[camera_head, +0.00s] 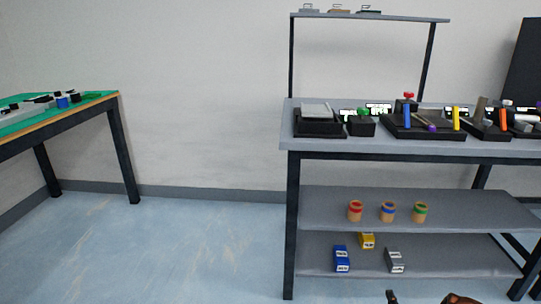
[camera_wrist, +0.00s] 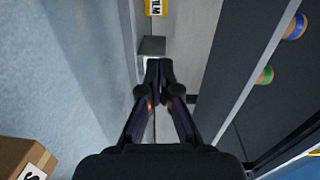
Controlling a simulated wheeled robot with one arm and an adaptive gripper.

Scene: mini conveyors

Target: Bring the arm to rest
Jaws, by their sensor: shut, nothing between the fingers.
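My gripper (camera_wrist: 159,72) is in the wrist view, its two dark fingers together at the tips with nothing between them. Its tips are close to a grey box (camera_wrist: 152,46), apparently on the lower shelf; I cannot tell whether they touch it. Beyond it is a yellow box (camera_wrist: 155,8) marked with letters. In the head view the fingers cannot be made out clearly; only small dark and brown parts show at the bottom edge.
A grey shelf bench (camera_head: 330,146) holds tools on top. Below are red (camera_head: 355,211), blue (camera_head: 388,212) and green-banded pots (camera_head: 420,212), and blue (camera_head: 342,258), yellow (camera_head: 367,241) and grey boxes (camera_head: 395,261). A carton (camera_wrist: 25,158) is lower left. Open floor (camera_head: 200,245) lies left.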

